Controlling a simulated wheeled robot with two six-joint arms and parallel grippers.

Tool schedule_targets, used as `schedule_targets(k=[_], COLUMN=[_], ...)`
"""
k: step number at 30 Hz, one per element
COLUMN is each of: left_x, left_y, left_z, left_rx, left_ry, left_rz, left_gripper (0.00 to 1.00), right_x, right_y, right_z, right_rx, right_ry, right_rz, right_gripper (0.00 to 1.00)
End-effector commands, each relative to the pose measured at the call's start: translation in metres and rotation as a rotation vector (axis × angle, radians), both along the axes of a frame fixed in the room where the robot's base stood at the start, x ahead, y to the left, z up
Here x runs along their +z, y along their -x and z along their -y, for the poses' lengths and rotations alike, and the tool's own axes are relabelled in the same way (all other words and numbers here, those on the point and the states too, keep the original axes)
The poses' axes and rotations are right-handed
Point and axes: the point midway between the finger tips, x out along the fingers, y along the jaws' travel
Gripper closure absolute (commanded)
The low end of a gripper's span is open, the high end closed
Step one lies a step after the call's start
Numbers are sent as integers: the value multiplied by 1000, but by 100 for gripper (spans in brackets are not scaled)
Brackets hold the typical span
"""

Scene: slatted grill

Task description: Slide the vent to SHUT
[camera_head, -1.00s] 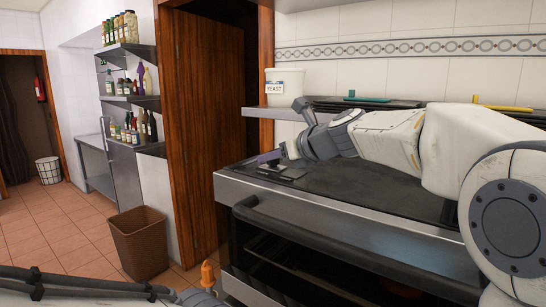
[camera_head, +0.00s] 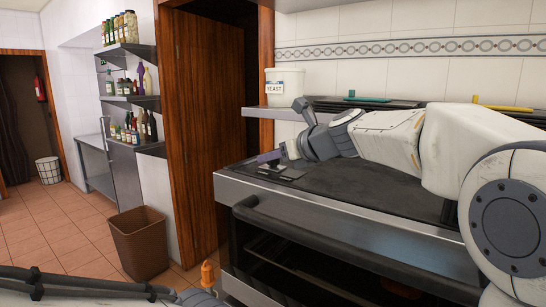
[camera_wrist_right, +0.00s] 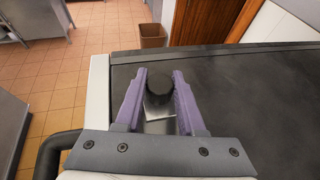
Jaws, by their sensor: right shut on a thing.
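The vent (camera_head: 283,173) is a small metal plate near the front left corner of the dark grill top. Its black knob (camera_wrist_right: 160,88) shows in the right wrist view, with a bare metal plate (camera_wrist_right: 158,109) just under it. My right gripper (camera_head: 272,157) reaches down to the vent from the right. In the right wrist view its purple fingers (camera_wrist_right: 160,82) stand on both sides of the knob, shut on it. No SHUT marking is readable.
The grill top (camera_head: 360,190) is flat and mostly clear around the vent. A dark bar handle (camera_head: 330,245) runs along its front. A white yeast tub (camera_head: 284,85) stands on the shelf behind. A brown basket (camera_head: 140,243) stands on the floor at left.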

Motion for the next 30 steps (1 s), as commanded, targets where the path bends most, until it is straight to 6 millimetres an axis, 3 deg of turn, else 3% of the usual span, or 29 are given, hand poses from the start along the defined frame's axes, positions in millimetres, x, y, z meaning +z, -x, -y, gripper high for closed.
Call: schedule_targets(k=[10, 20, 21, 23, 30], left_x=[-11, -11, -11, -11, -11], left_y=[0, 0, 0, 0, 0], left_z=[0, 0, 0, 0, 0], left_rx=[-1, -1, -1, -1, -1], left_ry=[0, 0, 0, 0, 0], left_rz=[0, 0, 0, 0, 0], left_gripper=[100, 100, 100, 100, 100], right_x=[0, 0, 0, 0, 0], right_y=[28, 32, 32, 32, 32], right_z=[41, 46, 46, 46, 44], right_rx=[-6, -5, -5, -5, -1], right_ry=[0, 1, 1, 1, 0], right_rz=[4, 1, 1, 1, 0], right_gripper=[100, 100, 54, 31, 31])
